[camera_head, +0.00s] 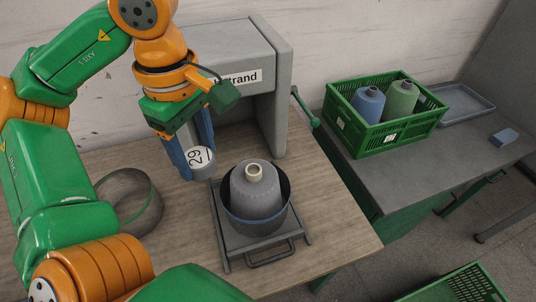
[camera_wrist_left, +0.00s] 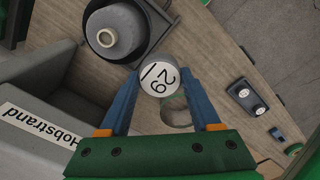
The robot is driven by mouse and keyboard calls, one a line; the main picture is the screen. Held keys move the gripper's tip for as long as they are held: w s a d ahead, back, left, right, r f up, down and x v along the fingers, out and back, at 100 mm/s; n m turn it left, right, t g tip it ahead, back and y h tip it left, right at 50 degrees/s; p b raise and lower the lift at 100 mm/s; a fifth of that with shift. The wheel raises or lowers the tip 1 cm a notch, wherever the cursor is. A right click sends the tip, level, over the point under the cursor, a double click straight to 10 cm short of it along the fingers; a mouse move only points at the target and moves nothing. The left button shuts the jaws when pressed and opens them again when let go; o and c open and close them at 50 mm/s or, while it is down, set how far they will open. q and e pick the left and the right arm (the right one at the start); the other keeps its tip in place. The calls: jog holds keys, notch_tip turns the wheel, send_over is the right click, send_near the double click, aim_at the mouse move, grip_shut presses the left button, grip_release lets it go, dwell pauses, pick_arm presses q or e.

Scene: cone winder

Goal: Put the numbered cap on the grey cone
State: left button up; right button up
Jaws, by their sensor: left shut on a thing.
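The numbered cap (camera_head: 201,158) is a round grey piece with a white face marked 29. My left gripper (camera_head: 198,166) is shut on it, a blue finger on each side, and holds it above the wooden table. The cap also shows between the fingertips in the left wrist view (camera_wrist_left: 160,79). The grey cone (camera_head: 255,188) stands upright in a dark round pot (camera_head: 256,223), its pale top ring bare. The cap is apart from the cone, to its left in the head view. The cone also shows at the upper left of the wrist view (camera_wrist_left: 113,38). My right gripper is not in view.
A grey machine (camera_head: 268,97) labelled "…strand" stands behind the cone. The pot sits on a grey stand (camera_head: 228,245). An open grey ring-shaped bin (camera_head: 147,215) is at left. A green crate (camera_head: 385,137) with blue and green cones is on the right-hand bench, beside a grey tray (camera_head: 462,102).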

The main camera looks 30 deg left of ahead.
pick_arm(q)
jog(key=w+f+b, duration=0.3)
jog(key=w, duration=0.1)
jog(key=b, duration=0.2)
send_over(253, 169)
notch_tip(253, 169, down, 6)
jog(key=shift+d+r, duration=0.1)
jog(key=shift+d, duration=0.05)
jog(key=f, duration=0.3)
jog(key=shift+a+f, duration=0.2)
jog(key=shift+f, duration=0.05)
jog(key=shift+w+d, duration=0.1)
jog(key=shift+f, duration=0.25)
jog(key=o, duration=1.3)
jog(key=shift+r, duration=0.1)
